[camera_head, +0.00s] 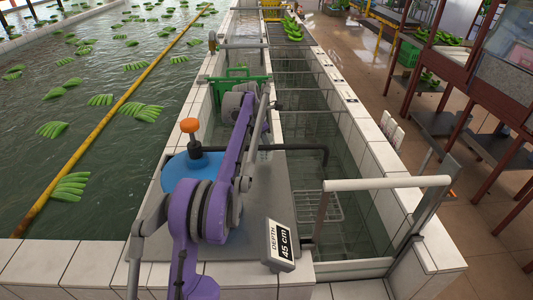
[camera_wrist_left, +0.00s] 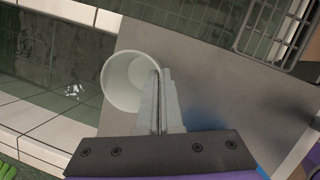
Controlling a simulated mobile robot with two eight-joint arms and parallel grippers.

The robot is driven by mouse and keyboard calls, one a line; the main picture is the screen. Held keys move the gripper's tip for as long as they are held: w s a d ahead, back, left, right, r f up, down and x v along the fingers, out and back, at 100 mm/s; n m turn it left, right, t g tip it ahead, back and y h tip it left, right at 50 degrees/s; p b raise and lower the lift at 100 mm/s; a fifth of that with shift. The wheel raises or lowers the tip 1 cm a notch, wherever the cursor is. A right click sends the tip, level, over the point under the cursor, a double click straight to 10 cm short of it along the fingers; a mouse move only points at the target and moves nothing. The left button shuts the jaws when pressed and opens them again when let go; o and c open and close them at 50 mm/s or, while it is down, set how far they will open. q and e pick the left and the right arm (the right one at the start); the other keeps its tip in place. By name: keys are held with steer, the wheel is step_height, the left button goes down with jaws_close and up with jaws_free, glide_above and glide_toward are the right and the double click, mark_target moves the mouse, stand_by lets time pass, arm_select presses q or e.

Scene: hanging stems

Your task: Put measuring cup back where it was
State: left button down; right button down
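The measuring cup (camera_wrist_left: 128,80) shows in the left wrist view as a pale, round, open-topped vessel, just left of my left gripper. My left gripper (camera_wrist_left: 163,82) has its two fingers close together at the cup's right side, apparently pinching its wall; how deep the grip goes is not clear. In the head view my purple left arm reaches over the grey board, and it hides the left gripper and the cup. My right gripper is in neither view.
The grey board (camera_head: 270,195) carries a blue disc (camera_head: 190,168) below an orange knob (camera_head: 190,126). Water channels (camera_head: 355,210) run alongside. A wire basket (camera_head: 319,205) sits right of the board.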

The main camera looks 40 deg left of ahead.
mark_target(267, 152)
arm_select(q)
step_height(267, 152, down, 3)
steer(key=shift+w+r, duration=0.1)
steer(key=shift+r, duration=0.05)
steer(key=shift+f, duration=0.25)
steer(key=shift+f, duration=0.2)
steer(key=c, duration=1.1)
jaws_free()
steer(key=shift+r, duration=0.15)
steer(key=v, duration=1.2)
steer(key=shift+r+p, duration=0.1)
steer(key=shift+p, duration=0.2)
